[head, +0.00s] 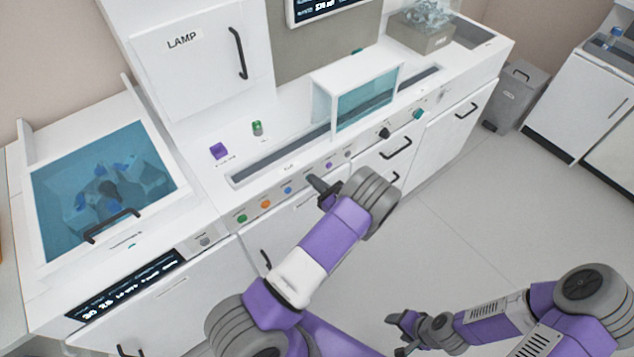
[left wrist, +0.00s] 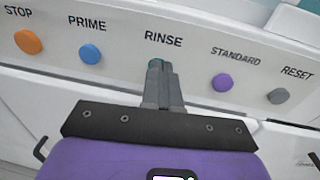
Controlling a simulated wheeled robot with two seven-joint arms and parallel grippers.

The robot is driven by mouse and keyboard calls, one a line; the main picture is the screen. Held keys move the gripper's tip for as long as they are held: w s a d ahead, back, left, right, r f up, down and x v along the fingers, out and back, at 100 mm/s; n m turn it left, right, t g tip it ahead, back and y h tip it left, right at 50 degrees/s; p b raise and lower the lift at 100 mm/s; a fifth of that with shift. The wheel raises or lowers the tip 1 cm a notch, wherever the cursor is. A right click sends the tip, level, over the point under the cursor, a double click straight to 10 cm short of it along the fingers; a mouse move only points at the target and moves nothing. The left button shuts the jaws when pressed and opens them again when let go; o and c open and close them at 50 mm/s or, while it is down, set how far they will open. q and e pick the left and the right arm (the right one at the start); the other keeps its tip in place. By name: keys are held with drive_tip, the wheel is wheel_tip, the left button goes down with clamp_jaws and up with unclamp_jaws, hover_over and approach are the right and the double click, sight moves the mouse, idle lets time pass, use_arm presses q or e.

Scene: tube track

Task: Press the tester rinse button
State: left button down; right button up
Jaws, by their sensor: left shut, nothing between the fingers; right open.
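In the head view the left gripper (head: 314,184) hides the button from sight. My right gripper (head: 396,335) is open and empty, low above the floor, away from the panel.
A blue PRIME button (left wrist: 90,54) and orange STOP button (left wrist: 28,42) are left of RINSE. A purple STANDARD button (left wrist: 222,82) and grey RESET button (left wrist: 278,95) are to its right. Cabinet doors with black handles (head: 396,148) lie below the panel. The floor (head: 470,220) is clear.

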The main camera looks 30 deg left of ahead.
use_arm(q)
drive_tip(key=v, duration=1.4)
drive_tip(key=s+a+f+n+g+h, duration=0.2)
drive_tip(key=s+f+n+g+h, duration=0.65)
drive_tip(key=s+f, duration=0.7)
drive_tip(key=s+d+n+g+h, duration=0.2)
drive_tip(key=s+d+n+h, duration=0.4)
drive_tip(key=s+d+h, duration=0.25)
drive_tip(key=w+r+n+t+h, duration=0.1)
drive_tip(key=n+t, duration=0.1)
drive_tip(key=n, duration=0.1)
drive_tip(key=w+r+n+t+h, duration=0.1)
drive_tip(key=w+n+t, duration=0.1)
drive_tip(key=n, duration=0.1)
drive_tip(key=w+d+r+n+t+h, duration=0.1)
drive_tip(key=n+t+h, duration=0.1)
drive_tip(key=n, duration=0.1)
drive_tip(key=shift+w+n, duration=0.25)
drive_tip(key=shift+w, duration=0.1)
